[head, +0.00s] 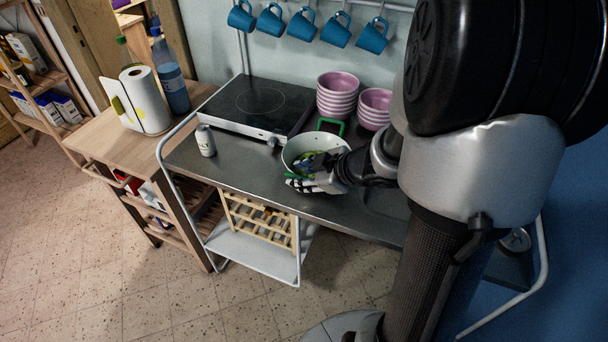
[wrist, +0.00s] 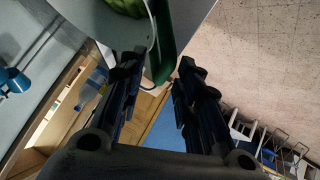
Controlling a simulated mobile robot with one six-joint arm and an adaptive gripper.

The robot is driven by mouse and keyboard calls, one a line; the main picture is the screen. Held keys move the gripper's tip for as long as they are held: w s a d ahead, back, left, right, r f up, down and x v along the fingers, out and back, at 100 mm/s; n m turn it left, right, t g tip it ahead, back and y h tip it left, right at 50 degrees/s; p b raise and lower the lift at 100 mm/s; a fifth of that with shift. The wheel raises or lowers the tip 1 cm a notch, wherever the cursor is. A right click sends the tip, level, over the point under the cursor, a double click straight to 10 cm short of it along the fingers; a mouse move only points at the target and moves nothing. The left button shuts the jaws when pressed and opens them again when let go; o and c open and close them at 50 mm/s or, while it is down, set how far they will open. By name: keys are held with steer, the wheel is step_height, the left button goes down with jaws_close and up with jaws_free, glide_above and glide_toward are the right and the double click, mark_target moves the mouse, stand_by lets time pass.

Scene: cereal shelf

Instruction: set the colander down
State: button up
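The colander (head: 288,150) is a white bowl with green handles and green contents, over the front of the metal counter. My gripper (head: 300,184) is at its near side. In the wrist view the colander's white wall (wrist: 105,32) fills the top left, and its green handle (wrist: 163,45) lies between the fingertips of my gripper (wrist: 160,72). The fingers appear closed on this handle. The bowl's underside is hidden in the head view, so I cannot tell whether it touches the counter.
The metal counter (head: 235,175) has free room left of the colander. A can (head: 206,140) stands there, with a black hob (head: 255,103) behind. Stacked pink bowls (head: 337,97) are close behind the colander. Blue mugs (head: 335,30) hang above. A wooden rack (head: 262,222) sits below.

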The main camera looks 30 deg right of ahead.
steer(key=p+v, duration=0.7)
steer(key=v, duration=0.5)
